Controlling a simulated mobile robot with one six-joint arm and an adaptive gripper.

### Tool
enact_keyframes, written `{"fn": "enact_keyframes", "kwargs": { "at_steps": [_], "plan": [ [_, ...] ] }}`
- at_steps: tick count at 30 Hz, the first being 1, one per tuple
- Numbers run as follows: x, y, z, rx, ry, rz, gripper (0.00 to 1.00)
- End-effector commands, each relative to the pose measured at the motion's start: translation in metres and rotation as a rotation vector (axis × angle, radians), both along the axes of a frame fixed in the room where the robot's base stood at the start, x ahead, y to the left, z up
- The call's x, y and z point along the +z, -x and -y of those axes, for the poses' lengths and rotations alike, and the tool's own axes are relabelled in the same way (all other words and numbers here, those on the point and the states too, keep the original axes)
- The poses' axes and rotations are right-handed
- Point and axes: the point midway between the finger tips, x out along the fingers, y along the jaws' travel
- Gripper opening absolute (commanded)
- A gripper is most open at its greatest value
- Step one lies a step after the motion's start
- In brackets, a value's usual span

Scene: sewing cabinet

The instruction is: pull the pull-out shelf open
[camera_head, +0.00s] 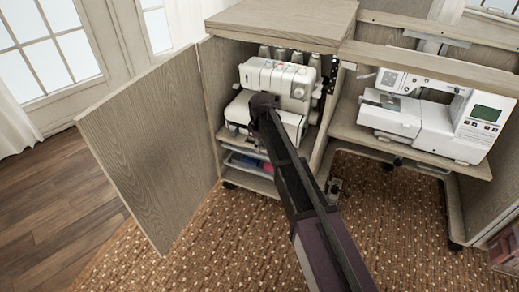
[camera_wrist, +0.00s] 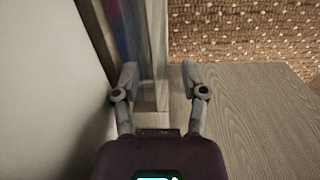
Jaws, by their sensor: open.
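The pull-out shelf (camera_head: 230,140) is a wooden board in the left cabinet bay, under a white overlocker machine (camera_head: 285,78). My arm crosses in front of the machine and hides part of the shelf. My gripper (camera_wrist: 159,74) is open in the wrist view, with a finger on each side of a narrow wooden edge (camera_wrist: 155,98), which looks like the shelf's front edge. I cannot tell whether either finger touches it. In the head view the fingers are hidden behind my wrist. A pale surface, likely the machine, fills the left of the wrist view.
The cabinet door (camera_head: 150,150) stands open at the left. A tray with coloured items (camera_head: 248,162) sits below the shelf. A white sewing machine (camera_head: 430,115) stands on the right-hand table. Brown carpet (camera_head: 205,230) in front of the cabinet is clear.

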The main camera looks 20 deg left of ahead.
Motion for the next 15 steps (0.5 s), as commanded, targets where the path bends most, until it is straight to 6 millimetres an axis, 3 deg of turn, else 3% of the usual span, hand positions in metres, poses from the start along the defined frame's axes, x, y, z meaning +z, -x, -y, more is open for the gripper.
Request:
{"fn": "enact_keyframes", "kwargs": {
  "at_steps": [14,15],
  "plan": [
    [-0.0042,-0.0002,0.0003,0.0,0.0,0.0,0.56],
    [-0.0042,-0.0002,0.0003,0.0,0.0,0.0,0.47]
  ]
}}
